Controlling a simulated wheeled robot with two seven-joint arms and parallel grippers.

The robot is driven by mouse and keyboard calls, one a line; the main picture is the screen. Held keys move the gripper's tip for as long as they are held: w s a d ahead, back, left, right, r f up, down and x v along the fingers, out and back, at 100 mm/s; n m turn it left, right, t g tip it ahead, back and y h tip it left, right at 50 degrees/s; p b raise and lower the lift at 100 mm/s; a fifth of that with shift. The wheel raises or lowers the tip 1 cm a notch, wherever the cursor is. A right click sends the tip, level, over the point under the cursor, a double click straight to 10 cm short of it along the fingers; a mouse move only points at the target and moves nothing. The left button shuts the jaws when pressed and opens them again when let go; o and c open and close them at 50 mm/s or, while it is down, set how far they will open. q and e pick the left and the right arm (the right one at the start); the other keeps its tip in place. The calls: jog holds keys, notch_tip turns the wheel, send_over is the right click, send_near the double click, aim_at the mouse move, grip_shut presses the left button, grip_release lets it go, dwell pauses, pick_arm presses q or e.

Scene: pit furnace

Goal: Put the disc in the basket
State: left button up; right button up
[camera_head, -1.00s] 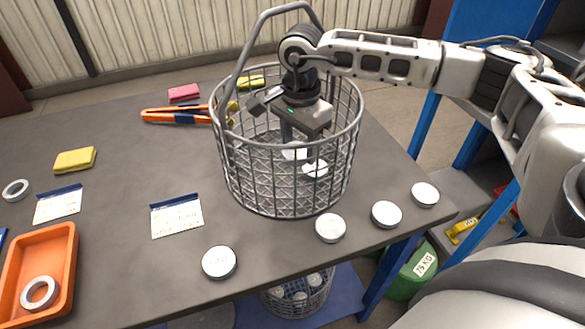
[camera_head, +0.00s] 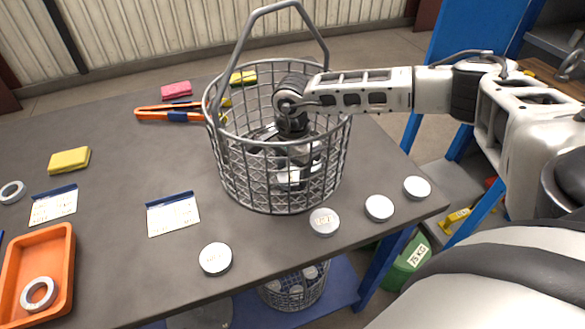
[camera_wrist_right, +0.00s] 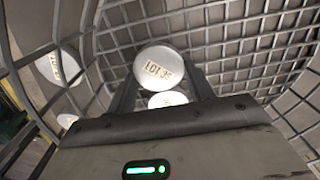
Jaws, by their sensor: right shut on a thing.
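The wire basket (camera_head: 232,187) stands on the grey table with its handle raised. My right gripper (camera_head: 292,168) is down inside it, partly hidden by the mesh. In the right wrist view, the gripper (camera_wrist_right: 162,80) is shut on a white round disc (camera_wrist_right: 160,68) marked with a lot number. A second white disc (camera_wrist_right: 168,99) shows just below it, inside the basket. Pale discs show through the basket mesh in the head view, but the wires blur which is held. My left gripper is not in view.
Several white discs lie along the table's front edge, one (camera_head: 215,259) at the left and one (camera_head: 324,222) close to the basket. An orange tray (camera_head: 66,275) holds a ring. Labels, sponges and an orange-handled tool (camera_head: 168,112) lie left of the basket. A second basket (camera_head: 296,292) stands below.

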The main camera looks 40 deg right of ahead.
jog(key=o, duration=1.2)
notch_tip(320, 180, up, 12)
jog(key=shift+r+b, duration=0.15)
jog(key=shift+b, duration=0.65)
